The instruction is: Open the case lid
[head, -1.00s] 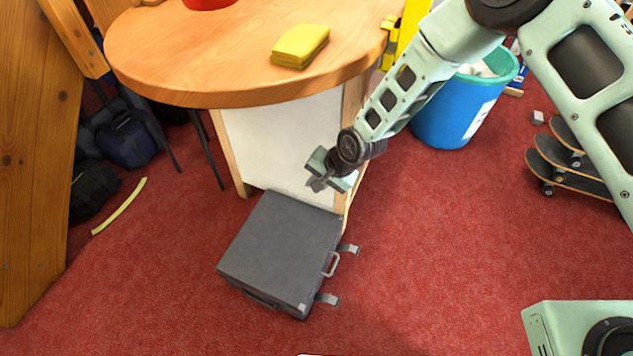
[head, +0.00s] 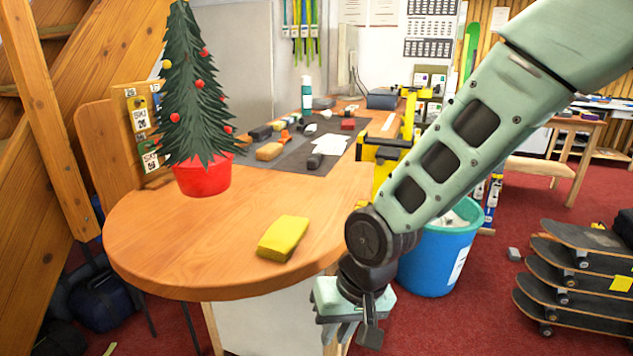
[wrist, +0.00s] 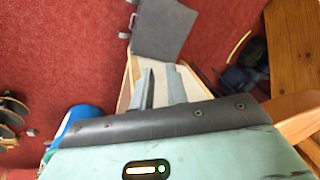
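The dark grey case (wrist: 165,28) lies on the red carpet at the top of the wrist view. Its lid looks shut. A small light handle (wrist: 131,22) and light latch pieces stick out on its left side. The case is not in the head view now. My gripper (wrist: 160,70) points towards the case but is apart from it, with a gap between its two fingers and nothing between them. In the head view my gripper (head: 346,334) hangs by the right front edge of the round-ended table.
The wooden table (head: 150,235) bears a yellow cloth-like block (head: 284,238) and a small tree in a red pot (head: 203,176). A blue bin (head: 438,258) stands right of my gripper. Stacked skateboards (head: 575,290) are at the far right.

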